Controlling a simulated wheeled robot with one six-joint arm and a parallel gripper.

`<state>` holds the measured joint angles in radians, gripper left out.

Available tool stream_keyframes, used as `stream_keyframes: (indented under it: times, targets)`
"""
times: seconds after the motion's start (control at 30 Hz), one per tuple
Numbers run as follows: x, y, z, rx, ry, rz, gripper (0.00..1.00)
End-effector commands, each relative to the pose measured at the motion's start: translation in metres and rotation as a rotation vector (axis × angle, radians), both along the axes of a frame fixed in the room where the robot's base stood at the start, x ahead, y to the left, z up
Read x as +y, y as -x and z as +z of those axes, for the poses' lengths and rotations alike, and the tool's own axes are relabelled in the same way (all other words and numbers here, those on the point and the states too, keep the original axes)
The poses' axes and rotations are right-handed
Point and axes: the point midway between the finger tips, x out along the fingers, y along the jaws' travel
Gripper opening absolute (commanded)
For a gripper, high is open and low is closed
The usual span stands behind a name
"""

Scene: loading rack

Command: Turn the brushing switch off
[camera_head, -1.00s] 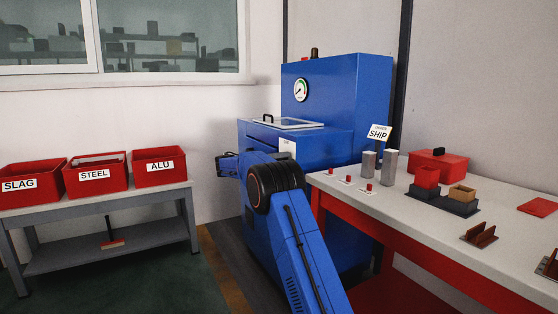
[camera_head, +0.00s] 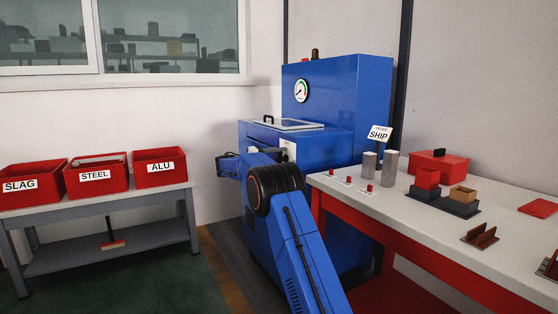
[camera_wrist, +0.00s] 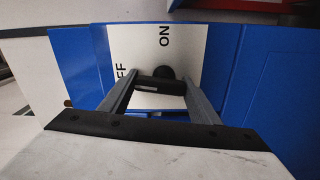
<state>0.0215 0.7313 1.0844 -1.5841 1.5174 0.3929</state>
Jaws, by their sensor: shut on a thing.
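The brushing switch (camera_wrist: 160,86) is a black handle with a round hub on a white plate (camera_wrist: 145,48) on the blue machine in the wrist view. The plate reads "ON" at the upper right of the handle and "FF", the visible part of "OFF", at the left. The handle lies roughly level in the picture. My gripper (camera_wrist: 160,77) has one finger on each side of it and is shut on it.
The blue machine (camera_head: 338,110) has a gauge and a lidded top. At the right, a workbench (camera_head: 400,212) carries red buttons, grey posts, a "SHIP" sign and blocks. At the left, red bins (camera_head: 95,182) stand on a grey rack (camera_head: 110,198). Floor is open between rack and machine.

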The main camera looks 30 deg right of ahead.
Motion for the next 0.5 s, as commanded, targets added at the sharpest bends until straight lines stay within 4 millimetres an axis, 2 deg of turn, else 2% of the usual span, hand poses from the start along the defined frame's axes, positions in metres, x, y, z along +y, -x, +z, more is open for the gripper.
stream_keyframes:
  times: [0.2,0.5]
  targets:
    - [0.0014,-0.0018,0.0001,0.102,0.004,0.004,0.34]
    - [0.0015,-0.0023,-0.0001,0.159,0.006,0.004,0.34]
